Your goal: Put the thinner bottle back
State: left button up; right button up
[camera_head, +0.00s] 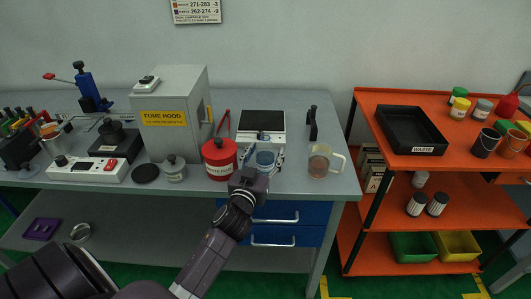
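No bottle has a label I can read as thinner. A red can (219,160) with a black cap and a white label stands upright near the front of the grey bench (330,192). A small grey capped jar (174,170) stands to its left. My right gripper is not in view.
The fume hood (172,112) stands behind the red can. An orange cart (365,97) on the right carries a black waste tray (411,130) and several small containers.

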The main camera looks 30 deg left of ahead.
pick_arm(q)
jog(key=shift+r, duration=0.15)
jog(key=b+v, duration=0.1)
jog(key=v, duration=1.1)
dwell(0.3)
